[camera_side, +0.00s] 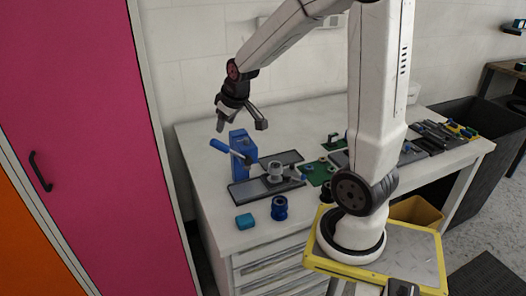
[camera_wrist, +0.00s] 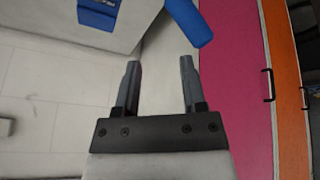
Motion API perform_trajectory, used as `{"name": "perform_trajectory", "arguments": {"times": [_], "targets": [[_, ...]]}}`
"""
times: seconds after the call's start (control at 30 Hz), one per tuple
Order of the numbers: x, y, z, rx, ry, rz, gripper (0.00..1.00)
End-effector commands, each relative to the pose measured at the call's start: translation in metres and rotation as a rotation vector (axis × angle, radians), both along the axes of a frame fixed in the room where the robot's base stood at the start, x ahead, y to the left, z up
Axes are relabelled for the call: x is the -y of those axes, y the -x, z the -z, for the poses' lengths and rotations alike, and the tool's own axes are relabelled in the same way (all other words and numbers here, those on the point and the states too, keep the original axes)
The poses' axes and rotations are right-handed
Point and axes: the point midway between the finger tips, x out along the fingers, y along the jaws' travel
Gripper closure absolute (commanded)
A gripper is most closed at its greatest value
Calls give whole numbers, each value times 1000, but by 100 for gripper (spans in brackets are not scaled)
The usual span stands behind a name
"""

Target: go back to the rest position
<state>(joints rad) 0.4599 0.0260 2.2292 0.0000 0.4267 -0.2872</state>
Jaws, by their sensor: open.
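My gripper (camera_side: 241,122) is open and empty in the side view. It hangs above the blue press-like tool (camera_side: 241,152), which stands upright at the left of the workbench. In the wrist view my gripper (camera_wrist: 160,75) shows two dark fingers spread apart with nothing between them. The tool's blue handle (camera_wrist: 188,20) is just beyond the right fingertip in that view, and I cannot tell how far off it is in depth.
A pink locker (camera_side: 90,130) stands close on the left.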

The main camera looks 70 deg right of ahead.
Motion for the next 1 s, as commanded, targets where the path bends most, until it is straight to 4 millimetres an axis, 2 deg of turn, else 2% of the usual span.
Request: {"name": "perform_trajectory", "arguments": {"times": [0.03, 0.17, 0.3, 0.5, 0.7, 1.0], "targets": [[-20, 0, 2, 1, -7, -32, 47], [-62, 7, 16, -14, -34, -87, 47], [-106, 23, 40, -63, -78, -132, 47], [-156, 55, 73, -150, -127, -174, 47], [-176, 74, 88, -194, -145, -188, 47], [-178, 77, 89, -199, -146, -186, 47]]}}
